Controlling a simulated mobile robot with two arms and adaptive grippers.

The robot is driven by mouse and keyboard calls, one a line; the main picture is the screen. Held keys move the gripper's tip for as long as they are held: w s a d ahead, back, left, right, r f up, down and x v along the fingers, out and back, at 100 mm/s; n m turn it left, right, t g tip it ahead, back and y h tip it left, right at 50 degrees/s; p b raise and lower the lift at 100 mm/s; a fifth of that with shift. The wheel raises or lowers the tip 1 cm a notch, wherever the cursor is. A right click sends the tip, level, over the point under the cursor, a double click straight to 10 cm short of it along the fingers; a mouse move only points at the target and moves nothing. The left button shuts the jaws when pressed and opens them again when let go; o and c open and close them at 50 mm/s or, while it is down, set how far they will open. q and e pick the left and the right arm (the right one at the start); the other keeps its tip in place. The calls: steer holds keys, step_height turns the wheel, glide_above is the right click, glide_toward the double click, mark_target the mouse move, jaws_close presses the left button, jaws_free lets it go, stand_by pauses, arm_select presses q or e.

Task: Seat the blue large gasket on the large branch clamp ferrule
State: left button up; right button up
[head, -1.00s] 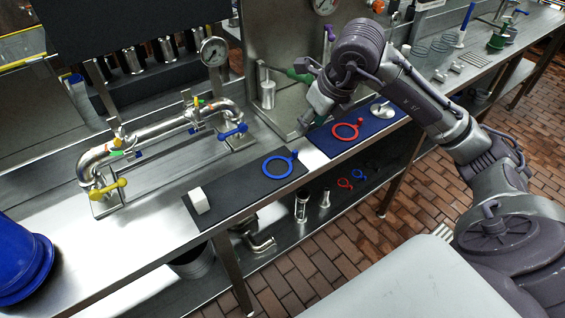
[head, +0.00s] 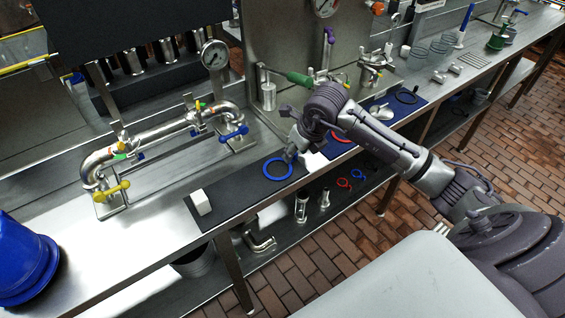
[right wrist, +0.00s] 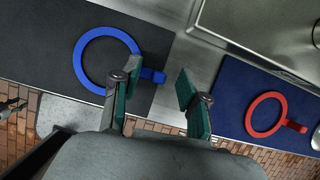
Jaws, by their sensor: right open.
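The blue large gasket (head: 266,172), a ring with a small tab, lies flat on the dark mat (head: 240,192) on the steel bench. It also shows in the right wrist view (right wrist: 80,66), its tab pointing toward the gap between my fingers. My right gripper (right wrist: 157,78) is open and empty, its fingers on either side of the tab's end as seen from the wrist. In the head view my right gripper (head: 289,155) is over the ring's far right side. I cannot tell which fitting is the large branch clamp ferrule. My left gripper is not in view.
A white block (head: 201,202) stands on the mat's left end. A red ring (right wrist: 266,95) lies on a blue mat (right wrist: 228,85) to the right. A pipe assembly (head: 155,133) with yellow and blue handles stands at the left. A blue drum (head: 22,265) is at lower left.

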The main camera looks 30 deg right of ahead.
jaws_close()
stand_by(0.3)
